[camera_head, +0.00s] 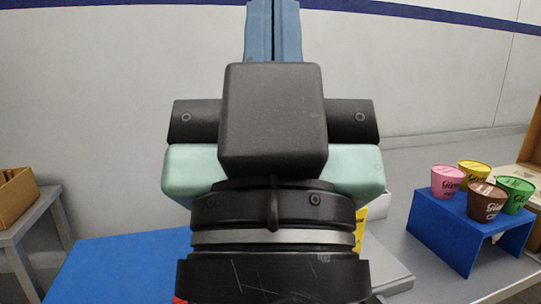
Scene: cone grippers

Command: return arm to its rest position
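My gripper (272,30) points upward in the middle of the picture, close to the camera. Its two blue fingers stand side by side with only a thin dark line between them, so it looks shut. Nothing shows between the visible parts of the fingers.
A blue stand (455,225) at right carries pink (447,181), yellow (473,175), brown (486,202) and green (515,195) cups. A blue surface (120,268) lies at lower left. A cardboard box (15,196) sits on a grey table (35,218) at far left.

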